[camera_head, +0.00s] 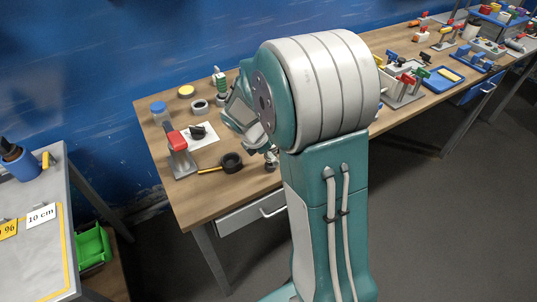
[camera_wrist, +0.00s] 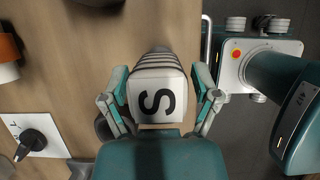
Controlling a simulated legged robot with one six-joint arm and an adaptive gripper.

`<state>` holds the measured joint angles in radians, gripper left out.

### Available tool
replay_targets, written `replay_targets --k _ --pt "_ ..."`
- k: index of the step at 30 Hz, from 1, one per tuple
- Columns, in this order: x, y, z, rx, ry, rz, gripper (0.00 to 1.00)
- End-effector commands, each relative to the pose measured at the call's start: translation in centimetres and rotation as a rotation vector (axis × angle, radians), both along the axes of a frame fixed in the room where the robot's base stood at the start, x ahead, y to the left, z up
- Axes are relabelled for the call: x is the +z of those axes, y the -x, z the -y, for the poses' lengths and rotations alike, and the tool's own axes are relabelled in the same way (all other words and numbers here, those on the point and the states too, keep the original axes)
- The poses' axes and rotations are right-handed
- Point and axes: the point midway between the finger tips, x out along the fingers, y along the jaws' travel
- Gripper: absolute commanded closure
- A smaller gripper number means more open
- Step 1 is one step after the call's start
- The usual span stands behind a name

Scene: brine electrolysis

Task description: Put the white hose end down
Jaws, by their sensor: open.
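In the wrist view, a white block-like piece with a black "S" and a grey ribbed end (camera_wrist: 157,98) lies between the fingers of my gripper (camera_wrist: 160,75). It looks like the white hose end. The fingers are spread, one on each side of it, with a narrow gap visible at each side. The brown table top is behind it; I cannot tell whether it rests on the table.
A black pan with a yellow handle (camera_head: 232,162), a red-topped stand (camera_head: 178,150) and a black knob on a white card (camera_head: 198,132) are left of my gripper on the wooden table (camera_head: 200,205). A drawer (camera_head: 250,214) is below.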

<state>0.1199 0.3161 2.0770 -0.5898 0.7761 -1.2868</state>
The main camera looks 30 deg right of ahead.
Motion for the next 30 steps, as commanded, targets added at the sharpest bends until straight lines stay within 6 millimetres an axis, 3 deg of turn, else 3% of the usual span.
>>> replay_targets --k 15,23,26,30 --pt "8.8 0.0 -3.9 0.002 0.000 0.005 0.21" --pt "11.1 0.3 -4.8 -0.010 -0.003 0.011 0.21" --pt "12.2 1.4 -5.2 -0.087 -0.029 0.069 0.21" --pt "14.5 4.7 -6.6 -0.320 -0.118 0.231 0.21"
